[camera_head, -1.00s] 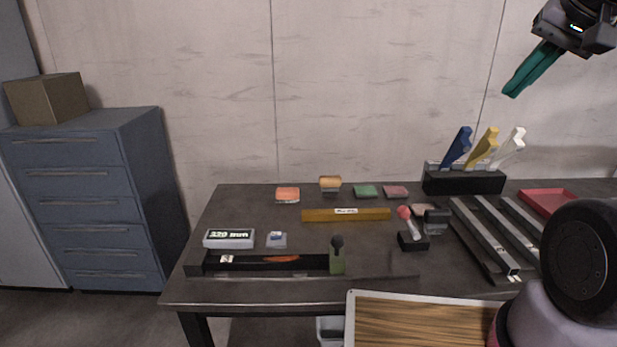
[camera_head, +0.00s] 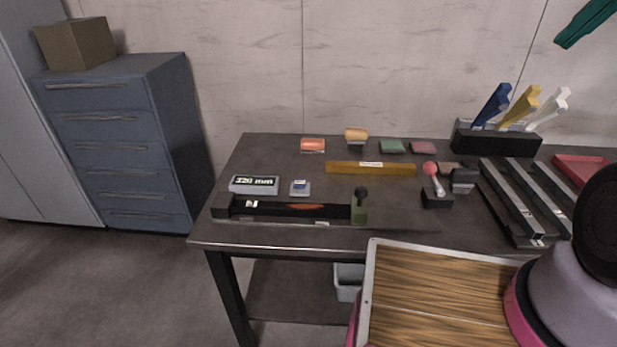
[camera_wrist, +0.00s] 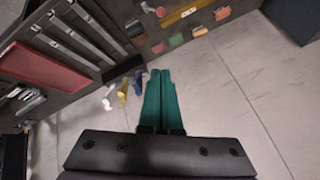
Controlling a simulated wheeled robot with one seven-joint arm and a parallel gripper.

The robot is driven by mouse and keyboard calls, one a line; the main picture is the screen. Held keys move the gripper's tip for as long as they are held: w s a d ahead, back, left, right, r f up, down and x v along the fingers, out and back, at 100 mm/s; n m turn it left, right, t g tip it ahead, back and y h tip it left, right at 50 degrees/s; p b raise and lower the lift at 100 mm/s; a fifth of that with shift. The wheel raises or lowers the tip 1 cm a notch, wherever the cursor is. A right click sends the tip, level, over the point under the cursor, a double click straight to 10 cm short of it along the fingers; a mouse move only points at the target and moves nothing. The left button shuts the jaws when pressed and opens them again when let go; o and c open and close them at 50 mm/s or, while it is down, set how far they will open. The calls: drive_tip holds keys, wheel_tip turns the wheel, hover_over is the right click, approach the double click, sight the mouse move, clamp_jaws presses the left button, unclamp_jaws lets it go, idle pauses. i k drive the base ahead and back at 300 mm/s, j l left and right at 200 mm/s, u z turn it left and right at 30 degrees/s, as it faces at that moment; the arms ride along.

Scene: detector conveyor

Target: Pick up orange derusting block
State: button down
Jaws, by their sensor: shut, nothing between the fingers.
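The orange block (camera_head: 313,145) lies near the back left of the dark workbench. It also shows in the wrist view (camera_wrist: 222,13), near the top. To its right in the head view, along the back edge, are a tan-yellow block (camera_head: 357,135), a green block (camera_head: 392,146) and a dull red block (camera_head: 423,147). My gripper's teal fingers (camera_head: 571,36) are high at the upper right, in front of the wall and well away from the blocks. In the wrist view my gripper (camera_wrist: 160,73) is shut and empty, its fingers side by side.
A black holder (camera_head: 496,142) with blue, yellow and white tools stands back right on the bench. A yellow bar (camera_head: 370,168), a labelled box (camera_head: 254,184) and a small black stand (camera_head: 437,197) lie in front of the blocks. A wood-topped tray (camera_head: 440,290) is nearest me.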

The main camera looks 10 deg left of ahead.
sight(310, 145)
drive_tip(key=j+u, duration=0.1)
drive_tip(key=j, duration=0.35)
drive_tip(key=i+j+u, duration=0.15)
drive_tip(key=j, duration=0.25)
drive_tip(key=j+u, duration=0.1)
drive_tip(key=j, duration=0.35)
drive_tip(key=i, duration=0.05)
